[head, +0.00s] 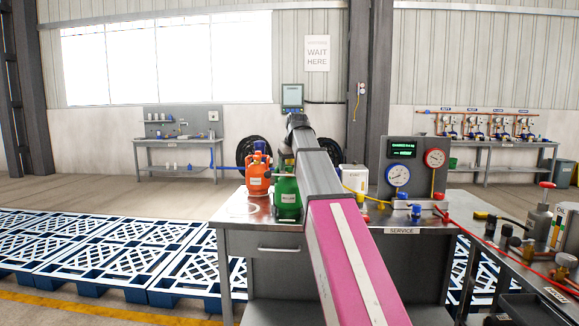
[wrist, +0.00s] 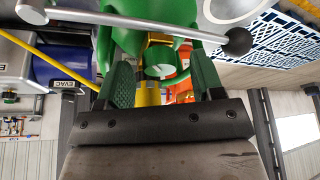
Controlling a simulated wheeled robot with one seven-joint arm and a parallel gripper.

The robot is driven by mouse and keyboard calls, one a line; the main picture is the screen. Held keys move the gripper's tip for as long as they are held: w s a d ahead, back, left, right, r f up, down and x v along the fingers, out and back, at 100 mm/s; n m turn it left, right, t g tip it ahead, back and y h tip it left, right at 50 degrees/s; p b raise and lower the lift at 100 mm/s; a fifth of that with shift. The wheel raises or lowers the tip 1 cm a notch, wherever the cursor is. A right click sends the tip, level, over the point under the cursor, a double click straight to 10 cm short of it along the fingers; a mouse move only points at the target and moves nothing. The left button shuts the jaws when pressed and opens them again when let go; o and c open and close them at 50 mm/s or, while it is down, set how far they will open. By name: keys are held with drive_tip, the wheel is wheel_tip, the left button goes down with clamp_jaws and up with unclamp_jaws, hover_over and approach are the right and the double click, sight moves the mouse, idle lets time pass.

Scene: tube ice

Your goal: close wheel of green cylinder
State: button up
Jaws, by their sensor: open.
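The green cylinder (head: 287,200) stands on the metal service bench, just right of the orange cylinder (head: 258,178). In the head view my arm partly covers its right side, and I cannot make out its wheel clearly. In the wrist view the green body (wrist: 150,40) fills the top middle, close ahead of my gripper (wrist: 155,62). The two fingers are apart, with green parts between them and a yellow piece (wrist: 153,88). I cannot tell which green part is the wheel. My gripper is hidden in the head view.
A grey rod with a dark ball end (wrist: 237,42) crosses the top of the wrist view. A blue EVAC cylinder (wrist: 62,66) is at left there. Gauges (head: 398,175) and a white box (head: 355,180) stand right of my arm. Blue pallets (head: 110,250) cover the left floor.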

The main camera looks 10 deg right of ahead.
drive_tip(key=shift+f, duration=0.15)
drive_tip(key=c, duration=0.9)
drive_tip(key=shift+c, duration=0.2)
drive_tip(key=shift+a+m, duration=0.1)
drive_tip(key=shift+m, duration=0.2)
drive_tip(key=m+h, duration=0.1)
drive_tip(key=m, duration=0.2)
drive_tip(key=shift+m+h, duration=0.3)
drive_tip(key=shift+w+a+m+h, duration=0.1)
drive_tip(key=shift+m+h, duration=0.6)
drive_tip(key=shift+m, duration=1.1)
